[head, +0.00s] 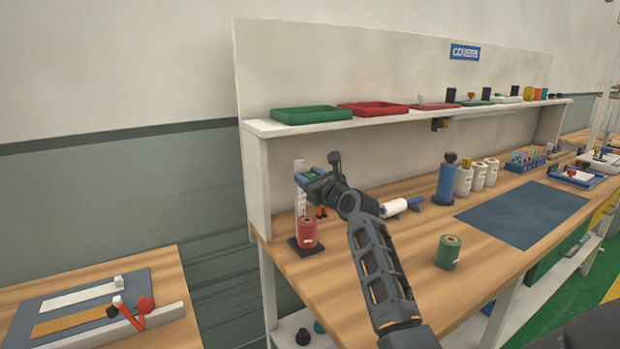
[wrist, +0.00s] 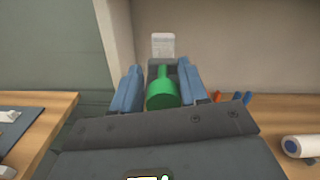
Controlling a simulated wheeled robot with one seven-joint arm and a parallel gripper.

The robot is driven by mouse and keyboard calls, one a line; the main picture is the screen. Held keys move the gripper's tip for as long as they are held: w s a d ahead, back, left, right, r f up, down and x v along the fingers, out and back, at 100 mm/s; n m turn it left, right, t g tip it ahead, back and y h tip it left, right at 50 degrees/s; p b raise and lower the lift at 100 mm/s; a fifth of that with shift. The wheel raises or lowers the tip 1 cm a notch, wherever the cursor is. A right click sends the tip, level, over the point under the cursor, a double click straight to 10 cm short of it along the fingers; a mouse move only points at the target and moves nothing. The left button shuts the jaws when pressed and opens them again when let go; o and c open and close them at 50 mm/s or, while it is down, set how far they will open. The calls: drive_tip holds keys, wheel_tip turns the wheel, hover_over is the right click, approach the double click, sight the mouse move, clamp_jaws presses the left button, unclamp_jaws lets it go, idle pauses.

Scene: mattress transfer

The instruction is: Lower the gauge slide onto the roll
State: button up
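The gauge stand has a pale upright scale (head: 299,190) and a dark base (head: 305,246) at the left end of the bench. The red roll (head: 307,230) stands upright on that base. My gripper (head: 312,174) is high above the roll, in front of the scale. In the wrist view its blue fingers (wrist: 161,80) lie on both sides of the gauge slide's green knob (wrist: 162,94) and look shut on it. The exact contact is hard to see. The rest of the slide is mostly hidden by my gripper.
A green roll (head: 449,252) stands near the bench's front edge. A white roll (head: 396,207) lies behind my arm, and a blue bottle (head: 445,184) stands farther right. The shelf (head: 365,121) is above my gripper. The dark mat (head: 525,214) is clear.

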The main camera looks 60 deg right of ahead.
drive_tip(key=shift+s+d, duration=0.2)
clamp_jaws()
wheel_tip(320, 180, down, 8)
drive_tip(key=b, duration=0.4)
drive_tip(key=shift+s+d+f, duration=0.1)
drive_tip(key=shift+f, duration=0.05)
drive_tip(key=shift+o, duration=2.3)
unclamp_jaws()
drive_tip(key=shift+d, duration=0.1)
drive_tip(key=shift+o, duration=0.2)
drive_tip(key=shift+a, duration=0.2)
drive_tip(key=v, duration=0.7)
drive_tip(key=shift+s+a, duration=0.2)
drive_tip(key=shift+a, duration=0.05)
